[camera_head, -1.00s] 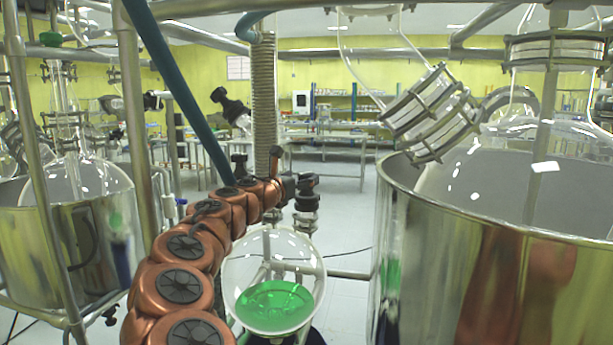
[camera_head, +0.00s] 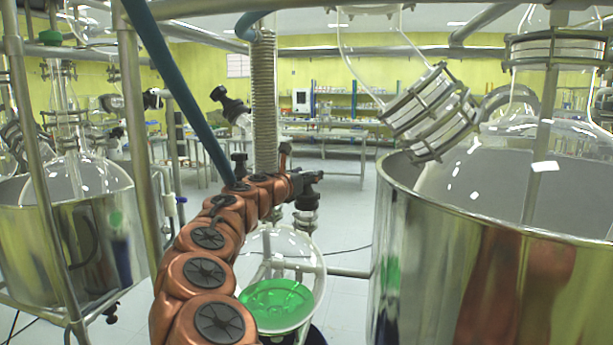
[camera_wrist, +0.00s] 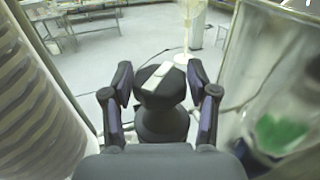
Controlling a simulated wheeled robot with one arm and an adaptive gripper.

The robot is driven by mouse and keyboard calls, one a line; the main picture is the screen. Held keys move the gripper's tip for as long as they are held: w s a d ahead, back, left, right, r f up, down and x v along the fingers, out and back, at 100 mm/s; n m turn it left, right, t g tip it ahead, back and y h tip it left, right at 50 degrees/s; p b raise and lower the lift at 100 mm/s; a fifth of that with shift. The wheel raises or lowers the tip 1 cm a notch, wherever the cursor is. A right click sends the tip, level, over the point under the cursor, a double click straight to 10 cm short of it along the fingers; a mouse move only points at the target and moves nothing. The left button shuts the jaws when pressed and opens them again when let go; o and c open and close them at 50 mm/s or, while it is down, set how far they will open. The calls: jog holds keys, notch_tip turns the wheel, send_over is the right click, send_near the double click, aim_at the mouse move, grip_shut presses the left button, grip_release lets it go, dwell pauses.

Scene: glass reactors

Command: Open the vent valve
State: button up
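The vent valve's black knob (camera_wrist: 160,82) has a pale bar across its top. It sits between the two fingers of my gripper (camera_wrist: 160,80) in the wrist view. The fingers are spread, one on each side of the knob, with narrow gaps that make contact hard to confirm. In the head view my gripper (camera_head: 308,178) is at the top of the black valve (camera_head: 306,202), above and right of the round glass flask (camera_head: 300,252) with green liquid. My gripper hides the upper part of the valve there.
A large steel vessel (camera_head: 480,270) with glassware stands close on the right. A metal frame post (camera_head: 135,130) stands left. Open floor lies behind.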

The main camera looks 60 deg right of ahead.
jog(key=c, duration=0.8)
jog(key=shift+o, duration=0.2)
jog(key=shift+n+t, duration=0.6)
jog(key=shift+t, duration=0.3)
jog(key=shift+s+f+n+t+y+b, duration=0.15)
jog(key=shift+n+t+y+b, duration=0.35)
jog(key=shift+n+t, duration=0.9)
jog(key=n+t+y+b, duration=0.1)
jog(key=t, duration=0.2)
jog(key=n+t+y+b, duration=0.1)
jog(key=n+t+y, duration=0.1)
jog(key=t, duration=0.1)
jog(key=shift+d+n, duration=0.1)
jog(key=shift+n, duration=0.2)
jog(key=shift+r+n+t+y, duration=0.2)
jog(key=shift+n+t+y, duration=2)
jog(key=shift+y, duration=0.7)
jog(key=shift+n+y, duration=0.3)
jog(key=shift+y, duration=0.1)
jog(key=o, duration=1.2)
